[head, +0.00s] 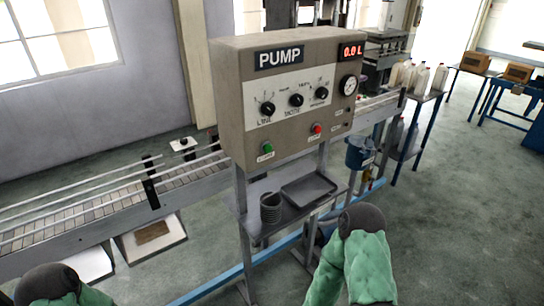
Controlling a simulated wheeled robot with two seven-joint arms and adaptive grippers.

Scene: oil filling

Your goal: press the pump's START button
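The beige pump cabinet (228,120) stands upright in the middle of the head view on metal legs. A green button (267,148), which looks like START, sits low on the left of its front, above a small white label too small to read surely. A red button (317,128) sits to its right. Nothing covers either button. The red display (351,51) shows 0.0 L. Only green and dark parts of my two arms show, at the bottom left and below the cabinet. Neither gripper can be seen, and no arm part touches the cabinet.
A shelf below the cabinet holds a dark tray (310,201) and a ribbed dark cup (271,208). A conveyor (90,216) runs behind. A blue bucket (359,153) hangs at the right. White jugs (420,78) stand on a table behind. Floor at the right is clear.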

